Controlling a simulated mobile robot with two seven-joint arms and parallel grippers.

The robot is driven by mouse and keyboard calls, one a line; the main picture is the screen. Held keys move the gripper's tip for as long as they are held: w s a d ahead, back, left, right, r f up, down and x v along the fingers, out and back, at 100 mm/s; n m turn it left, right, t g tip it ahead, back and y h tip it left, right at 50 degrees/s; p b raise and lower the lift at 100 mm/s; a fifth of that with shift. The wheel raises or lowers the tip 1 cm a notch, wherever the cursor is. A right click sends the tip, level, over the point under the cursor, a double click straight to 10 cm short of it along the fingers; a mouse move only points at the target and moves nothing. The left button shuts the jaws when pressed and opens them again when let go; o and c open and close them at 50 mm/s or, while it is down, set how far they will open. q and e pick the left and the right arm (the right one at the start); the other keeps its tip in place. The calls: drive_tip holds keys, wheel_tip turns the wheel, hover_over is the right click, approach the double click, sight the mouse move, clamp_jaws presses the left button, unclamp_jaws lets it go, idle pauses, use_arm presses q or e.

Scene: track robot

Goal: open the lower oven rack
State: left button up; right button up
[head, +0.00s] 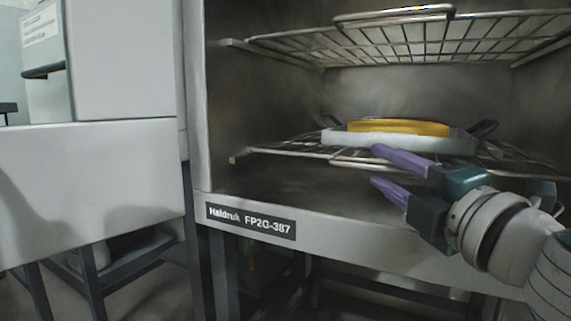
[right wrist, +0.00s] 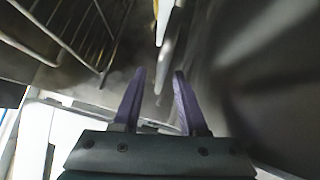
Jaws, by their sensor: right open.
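The oven is an open metal cabinet, and its lower rack (head: 283,151) is a wire shelf at mid-height. A white dish (head: 345,139) with a yellow top (head: 395,127) and dark handles sits on this rack. My left gripper is not in view.
An upper wire rack (head: 400,40) with a raised front bar is above. The cabinet's front sill (head: 350,250) carries a label (head: 250,221) and runs below my right gripper. A white panel (head: 90,180) stands at left. The space under the lower rack looks empty.

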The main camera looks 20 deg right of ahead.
drive_tip(key=shift+w+r, duration=0.1)
drive_tip(key=shift+w, duration=0.4)
clamp_jaws()
idle(1.2)
